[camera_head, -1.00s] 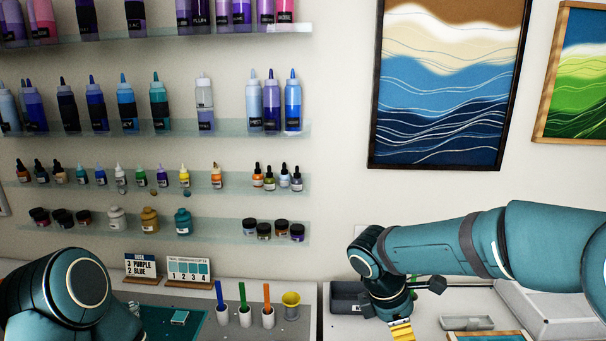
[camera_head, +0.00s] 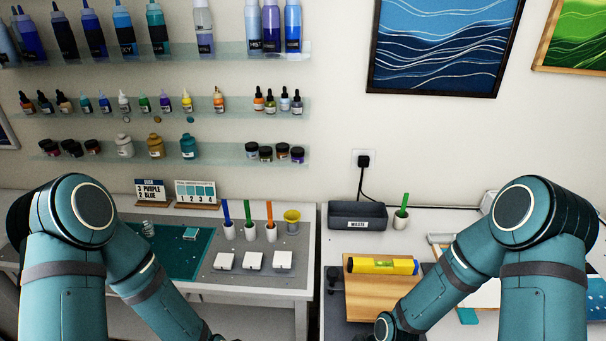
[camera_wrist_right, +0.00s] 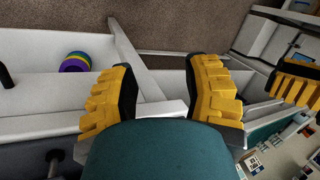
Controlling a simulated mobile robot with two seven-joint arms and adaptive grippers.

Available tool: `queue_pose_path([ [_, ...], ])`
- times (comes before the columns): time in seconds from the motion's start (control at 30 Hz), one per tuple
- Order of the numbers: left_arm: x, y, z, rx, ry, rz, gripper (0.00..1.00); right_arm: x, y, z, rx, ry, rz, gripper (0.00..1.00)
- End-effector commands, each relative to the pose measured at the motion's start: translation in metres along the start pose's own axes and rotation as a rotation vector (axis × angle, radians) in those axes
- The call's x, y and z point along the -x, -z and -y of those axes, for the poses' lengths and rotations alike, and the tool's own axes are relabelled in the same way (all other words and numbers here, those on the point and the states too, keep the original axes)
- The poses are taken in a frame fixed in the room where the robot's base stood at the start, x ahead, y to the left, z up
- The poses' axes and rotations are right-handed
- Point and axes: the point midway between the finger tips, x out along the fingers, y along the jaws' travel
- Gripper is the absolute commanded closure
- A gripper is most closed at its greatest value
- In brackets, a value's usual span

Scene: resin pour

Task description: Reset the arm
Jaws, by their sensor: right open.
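In the head view both my arms are folded, elbows up, one on each side. Their forearms slope down and inward, and both grippers are below the picture's lower edge. In the right wrist view my right gripper (camera_wrist_right: 162,80) is open, its two yellow ribbed fingers wide apart with nothing between them. Another set of yellow ribbed fingers (camera_wrist_right: 297,82) shows at the right edge, apparently my left gripper; its opening cannot be made out.
A yellow spirit level (camera_head: 382,265) lies on a wooden board (camera_head: 370,300). Behind it stand a grey waste bin (camera_head: 357,216) and a green-handled cup (camera_head: 401,218). The left bench holds a teal mat (camera_head: 180,258), white blocks (camera_head: 254,261), stick cups (camera_head: 249,231) and a yellow cup (camera_head: 292,218).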

Motion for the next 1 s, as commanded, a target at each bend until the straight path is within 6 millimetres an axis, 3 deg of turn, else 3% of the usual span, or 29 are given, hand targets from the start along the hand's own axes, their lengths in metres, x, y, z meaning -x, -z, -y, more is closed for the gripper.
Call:
queue_pose_path([
  [0.1,0.000,0.000,0.000,0.000,0.000,-0.001,0.53,-0.025,-0.025,-0.002,-0.227,0.017,-0.042,0.52],
  [0.37,0.000,0.000,0.000,0.000,0.000,0.000,0.53,-0.056,-0.074,-0.012,-0.637,-0.023,-0.113,0.52],
  [0.4,-0.012,-0.001,0.004,0.000,0.001,0.000,0.53,-0.062,-0.064,-0.016,-0.611,-0.026,-0.133,0.52],
  [0.8,-0.086,-0.016,0.031,-0.002,0.010,0.012,0.53,-0.099,-0.015,-0.033,-0.490,-0.052,-0.242,0.52],
  [1.0,-0.107,-0.020,0.038,-0.002,0.014,0.015,0.53,-0.106,0.001,-0.034,-0.450,-0.058,-0.280,0.52],
])
